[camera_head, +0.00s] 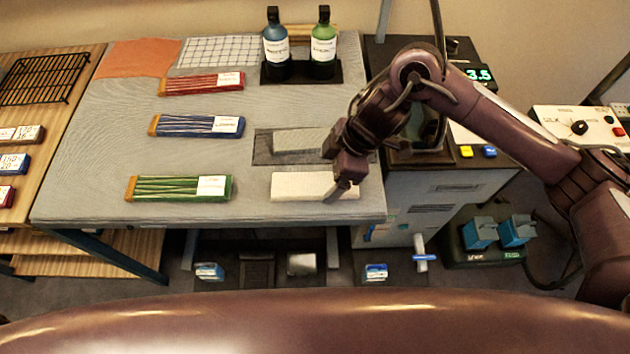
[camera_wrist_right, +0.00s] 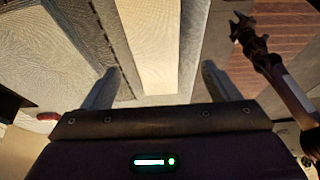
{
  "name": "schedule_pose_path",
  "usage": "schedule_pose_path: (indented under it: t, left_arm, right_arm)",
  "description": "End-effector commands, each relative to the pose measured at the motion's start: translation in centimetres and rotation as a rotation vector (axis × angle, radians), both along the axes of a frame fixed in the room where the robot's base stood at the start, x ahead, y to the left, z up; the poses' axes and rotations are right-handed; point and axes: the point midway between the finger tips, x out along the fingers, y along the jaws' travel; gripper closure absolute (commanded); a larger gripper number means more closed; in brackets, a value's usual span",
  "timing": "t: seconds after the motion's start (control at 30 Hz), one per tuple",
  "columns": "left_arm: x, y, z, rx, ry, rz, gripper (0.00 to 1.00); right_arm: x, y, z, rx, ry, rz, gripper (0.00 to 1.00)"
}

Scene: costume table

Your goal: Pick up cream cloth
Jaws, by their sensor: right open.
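The cream cloth (camera_head: 290,186) is a flat, folded strip lying on the grey table top near its front right edge. It also shows in the right wrist view (camera_wrist_right: 155,45), running lengthwise between the two fingers. My right gripper (camera_head: 338,190) is over the right end of the cloth in the head view. In the right wrist view its fingers (camera_wrist_right: 158,86) are wide apart, one on each side of the cloth, with nothing held. I cannot tell whether they touch the table. A dark jointed arm at the right of the wrist view looks like my left one; its jaws are unclear.
A greyish folded cloth (camera_head: 300,140) lies on a dark mat (camera_head: 262,150) behind the cream cloth. Green (camera_head: 180,188), blue (camera_head: 196,126) and red (camera_head: 201,84) bundles lie to the left. Two bottles (camera_head: 323,45) stand at the back.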

Motion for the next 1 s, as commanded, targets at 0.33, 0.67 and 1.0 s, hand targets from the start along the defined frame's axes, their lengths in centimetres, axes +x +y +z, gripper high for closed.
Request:
schedule_pose_path:
  t: [0.33,0.67,1.0]
  left_arm:
    - [2.2,-0.2,1.3,-0.004,-0.032,-0.001,0.64]
    - [2.5,-0.2,1.3,-0.004,-0.037,-0.001,0.64]
    - [1.2,-0.1,1.1,-0.002,-0.019,-0.001,0.64]
  right_arm:
    - [0.0,1.9,-3.8,0.000,-0.002,-0.001,0.18]
    - [0.0,1.9,-3.9,0.000,-0.003,0.000,0.31]
    - [0.0,1.9,-3.8,0.001,-0.003,0.000,0.67]
